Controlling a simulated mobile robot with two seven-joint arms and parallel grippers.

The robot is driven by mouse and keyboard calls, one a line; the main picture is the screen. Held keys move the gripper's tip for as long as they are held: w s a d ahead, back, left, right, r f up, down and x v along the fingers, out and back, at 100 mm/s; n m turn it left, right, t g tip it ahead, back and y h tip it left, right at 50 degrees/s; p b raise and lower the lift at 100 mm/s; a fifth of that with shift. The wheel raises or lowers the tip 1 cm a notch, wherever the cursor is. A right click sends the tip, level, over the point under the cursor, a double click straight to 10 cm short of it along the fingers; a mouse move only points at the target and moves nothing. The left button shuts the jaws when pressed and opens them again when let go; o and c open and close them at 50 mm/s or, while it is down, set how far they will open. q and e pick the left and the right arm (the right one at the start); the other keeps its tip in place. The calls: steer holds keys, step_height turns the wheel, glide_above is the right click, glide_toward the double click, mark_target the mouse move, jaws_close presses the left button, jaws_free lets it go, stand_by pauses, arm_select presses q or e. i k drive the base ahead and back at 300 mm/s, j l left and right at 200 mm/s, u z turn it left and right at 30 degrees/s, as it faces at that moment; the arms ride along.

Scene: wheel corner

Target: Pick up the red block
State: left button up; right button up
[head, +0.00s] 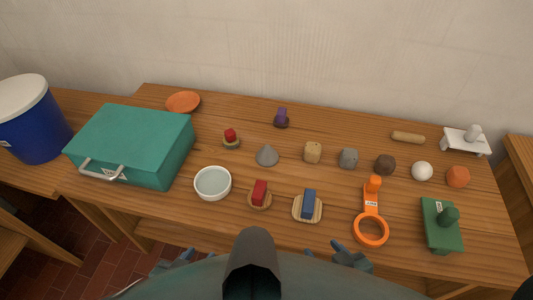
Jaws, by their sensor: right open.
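A red block (260,192) rests on a small round wooden base near the front middle of the table, right of a pale bowl. My right gripper (352,261) is open at the front edge, right of the red block. Both grippers are apart from the red block.
A blue block (309,203) on a wooden base stands just right of the red block. A teal case (135,140) fills the left; a green device (440,225) stands right.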

mark_target(259, 198)
steer(key=z, duration=0.85)
steer(key=k+j+z, duration=0.2)
steer(key=z, duration=0.15)
steer(key=k+j+z, duration=0.35)
steer(key=i+l, duration=0.1)
steer(key=i, duration=0.05)
